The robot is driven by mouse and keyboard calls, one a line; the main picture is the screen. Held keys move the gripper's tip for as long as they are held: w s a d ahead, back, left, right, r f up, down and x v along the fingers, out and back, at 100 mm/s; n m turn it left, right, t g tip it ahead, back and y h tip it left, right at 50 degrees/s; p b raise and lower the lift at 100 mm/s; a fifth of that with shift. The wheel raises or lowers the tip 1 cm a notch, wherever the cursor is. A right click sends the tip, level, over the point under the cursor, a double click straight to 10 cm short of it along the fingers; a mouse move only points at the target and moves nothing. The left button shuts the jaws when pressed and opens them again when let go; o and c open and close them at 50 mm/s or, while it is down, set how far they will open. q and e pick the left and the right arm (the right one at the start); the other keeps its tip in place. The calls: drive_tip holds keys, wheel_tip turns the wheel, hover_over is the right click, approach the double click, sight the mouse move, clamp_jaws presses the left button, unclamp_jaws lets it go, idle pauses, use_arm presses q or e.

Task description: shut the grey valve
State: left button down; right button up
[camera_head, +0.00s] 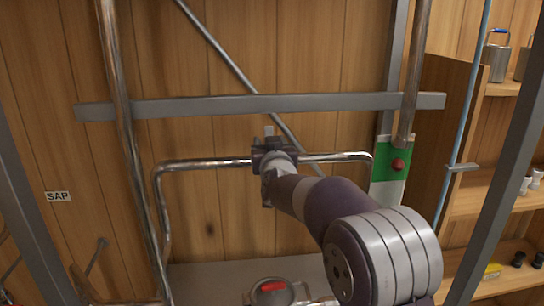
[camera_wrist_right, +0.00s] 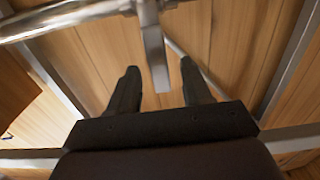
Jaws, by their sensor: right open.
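The grey valve's flat lever handle (camera_wrist_right: 155,55) shows in the right wrist view, hanging from a shiny pipe at the top. Its free end lies between the two fingers of my right gripper (camera_wrist_right: 158,69), with a gap to each finger. In the head view my right gripper (camera_head: 270,146) is at the middle of the horizontal pipe and hides most of the valve. A small grey piece (camera_head: 268,130), perhaps the handle, pokes out above it. My right gripper is open. My left gripper is in neither view.
A red-handled valve (camera_head: 272,286) sits below. A green and white panel with a red knob (camera_head: 398,165) is right of the gripper. A grey crossbar (camera_head: 200,106) runs above the bent pipe (camera_head: 205,164). Shelves (camera_head: 480,200) stand at the right, before a wooden wall.

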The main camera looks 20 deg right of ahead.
drive_tip(key=b+v, duration=0.3)
drive_tip(key=v, duration=0.8)
drive_tip(key=shift+s, duration=0.2)
drive_tip(key=shift+a, duration=0.15)
drive_tip(key=s+a+f+n+g+y+b, duration=0.1)
drive_tip(key=s+a+f+g+y, duration=0.15)
drive_tip(key=f, duration=0.55)
drive_tip(key=s+a+f+g+y, duration=0.1)
drive_tip(key=s+f+g, duration=0.15)
drive_tip(key=f, duration=0.55)
drive_tip(key=s+a+f+n+g+y+b, duration=0.1)
drive_tip(key=s+a+f+g, duration=0.15)
drive_tip(key=f, duration=0.45)
drive_tip(key=s+d+f+g+b, duration=0.1)
drive_tip(key=s+f+g+b, duration=0.3)
drive_tip(key=s+f+g, duration=0.5)
drive_tip(key=s+f, duration=0.7)
drive_tip(key=f, duration=0.2)
drive_tip(key=shift+s+d+n, duration=0.2)
drive_tip(key=shift+d+n, duration=0.1)
drive_tip(key=shift+n, duration=0.1)
drive_tip(key=shift+h, duration=0.25)
